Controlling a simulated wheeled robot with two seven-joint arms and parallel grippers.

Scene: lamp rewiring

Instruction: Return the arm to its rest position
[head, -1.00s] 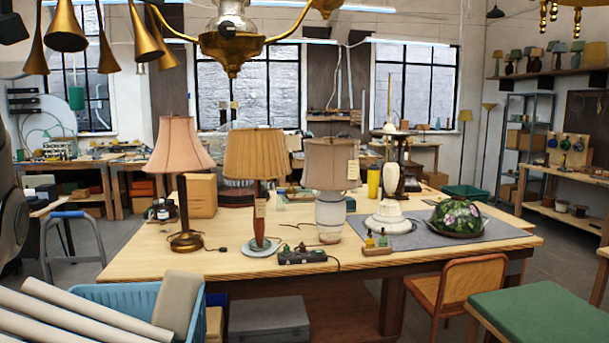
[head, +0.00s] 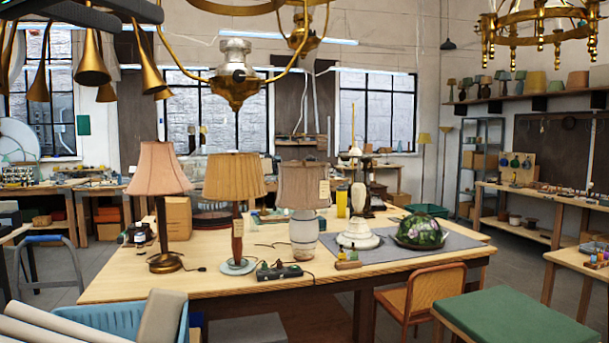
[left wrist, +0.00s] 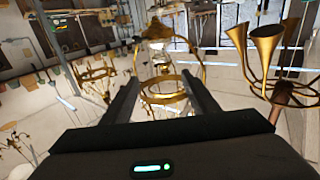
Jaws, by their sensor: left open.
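My left gripper (left wrist: 161,78) shows in the left wrist view with its two dark fingers apart. Nothing is between the fingers; only distant brass hanging lamps show through the gap. The left wrist camera looks at the room at a tilt, with the gripper up in the air. In the head view, dark shapes at the upper left edge look like part of my left arm and gripper, cut off by the frame, so the fingertips are not clear there. My right gripper is in neither view.
A wooden workbench (head: 215,270) carries several shaded lamps, a green flowered glass shade (head: 420,231) and a power strip (head: 278,272). A brass chandelier (head: 236,75) and brass horns (head: 92,60) hang overhead. A blue basket (head: 115,318), chair (head: 408,300) and green-topped stool (head: 515,318) stand in front.

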